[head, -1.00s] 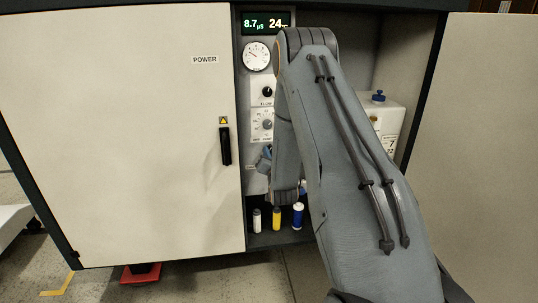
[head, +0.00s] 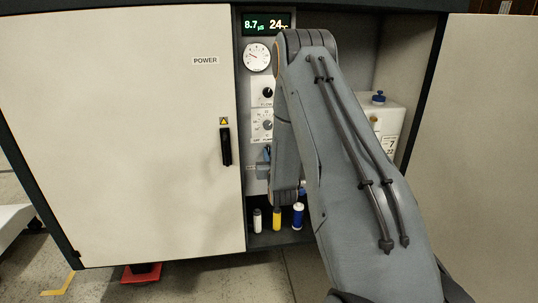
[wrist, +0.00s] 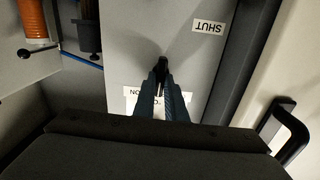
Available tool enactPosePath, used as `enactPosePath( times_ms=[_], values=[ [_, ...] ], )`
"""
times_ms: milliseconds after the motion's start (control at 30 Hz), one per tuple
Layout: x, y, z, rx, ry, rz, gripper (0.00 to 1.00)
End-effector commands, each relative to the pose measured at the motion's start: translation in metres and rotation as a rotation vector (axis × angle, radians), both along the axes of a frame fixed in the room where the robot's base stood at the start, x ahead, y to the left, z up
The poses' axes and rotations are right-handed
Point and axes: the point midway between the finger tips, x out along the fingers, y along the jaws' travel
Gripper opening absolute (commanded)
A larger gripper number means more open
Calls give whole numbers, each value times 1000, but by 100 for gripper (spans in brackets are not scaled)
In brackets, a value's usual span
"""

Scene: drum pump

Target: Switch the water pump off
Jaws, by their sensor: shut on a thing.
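In the head view a panel column holds a pump dial (head: 267,125) with a pale face and marks around it, labelled below with small lettering that seems to include OFF. A black flow knob (head: 267,92) is above it. My gripper's blue-grey part shows below the dial, partly hidden by my arm. In the wrist view my gripper (wrist: 163,70) is shut on a small dark piece (wrist: 163,63) standing out from the pale panel. I cannot tell exactly what this piece is. An upside-down label ending in ON lies partly behind the fingers, and a SHUT label (wrist: 208,27) is on the right.
A round gauge (head: 257,57) and a lit display (head: 267,23) are above the knobs. Several small bottles (head: 277,218) stand below. The POWER door (head: 130,150) with a black handle (head: 225,146) is on the left. A white container (head: 379,118) is on the right.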

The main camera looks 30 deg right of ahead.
Motion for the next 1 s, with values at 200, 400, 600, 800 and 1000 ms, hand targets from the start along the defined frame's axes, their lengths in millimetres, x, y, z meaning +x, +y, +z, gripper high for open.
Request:
enactPosePath(
  times_ms=[200, 400, 600, 800, 1000],
  values=[
    [0, 1, 0, -190, 59, 0, 0],
    [1, 2, 0, -342, 108, 0, 0],
    [1, 3, 0, -455, 144, 1, 0],
    [1, 3, -1, -523, 165, 1, 0],
    [1, 4, -1, -549, 174, 1, 0]
  ],
)
